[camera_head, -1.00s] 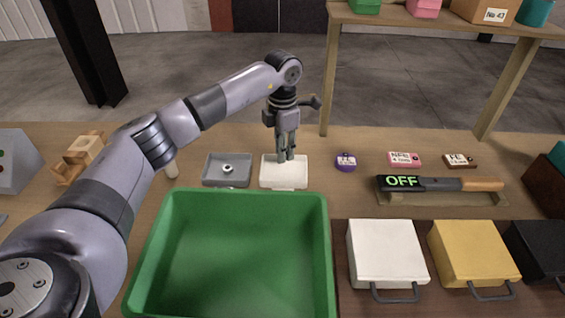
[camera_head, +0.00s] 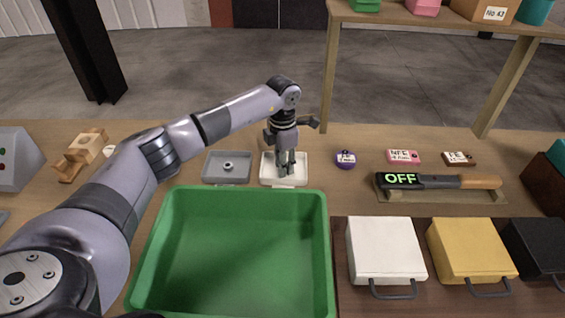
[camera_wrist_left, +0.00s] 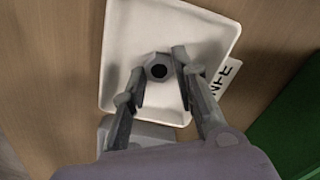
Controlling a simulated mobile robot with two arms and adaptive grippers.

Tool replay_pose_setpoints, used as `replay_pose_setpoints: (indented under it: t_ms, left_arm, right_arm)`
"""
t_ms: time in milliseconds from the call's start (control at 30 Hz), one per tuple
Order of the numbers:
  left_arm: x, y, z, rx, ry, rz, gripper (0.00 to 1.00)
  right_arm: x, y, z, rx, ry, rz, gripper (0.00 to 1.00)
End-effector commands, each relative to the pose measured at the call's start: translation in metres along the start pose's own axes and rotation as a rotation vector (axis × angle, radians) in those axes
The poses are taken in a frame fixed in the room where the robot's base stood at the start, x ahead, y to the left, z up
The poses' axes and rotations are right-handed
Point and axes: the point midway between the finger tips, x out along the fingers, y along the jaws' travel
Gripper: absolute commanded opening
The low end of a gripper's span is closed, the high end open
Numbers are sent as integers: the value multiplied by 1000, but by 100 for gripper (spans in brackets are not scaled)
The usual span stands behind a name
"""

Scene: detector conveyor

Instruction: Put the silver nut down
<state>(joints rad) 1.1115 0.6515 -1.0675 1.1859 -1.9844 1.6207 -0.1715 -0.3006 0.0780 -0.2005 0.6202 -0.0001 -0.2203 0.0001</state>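The silver nut (camera_wrist_left: 157,68) lies in the white tray (camera_wrist_left: 122,40), seen in the left wrist view. It is a grey hexagonal ring with a dark hole. My left gripper (camera_wrist_left: 158,72) is open, with one finger on each side of the nut and small gaps. In the head view the gripper (camera_head: 285,165) is low over the white tray (camera_head: 269,181), and its fingers hide the nut there. My right gripper is not in view.
A grey tray (camera_head: 213,178) with a small round part (camera_head: 228,167) is left of the white tray. A green bin (camera_head: 235,250) stands in front.

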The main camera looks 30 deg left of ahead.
Motion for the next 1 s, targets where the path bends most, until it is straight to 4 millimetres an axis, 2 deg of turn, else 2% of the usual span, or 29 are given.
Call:
replay_pose_setpoints:
  t_ms: [200, 567, 667, 1000]
  left_arm:
    - [0, 0, 0, -1, 0, 0, 42]
    - [-6, 1, 0, 0, -2, 1, 42]
    - [-19, 1, 0, -1, -3, 3, 42]
    - [-90, 0, 1, 0, -3, 2, 42]
  right_arm:
    - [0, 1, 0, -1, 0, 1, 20]
    - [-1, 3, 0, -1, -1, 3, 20]
    - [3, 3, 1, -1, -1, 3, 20]
    - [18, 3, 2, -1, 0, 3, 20]
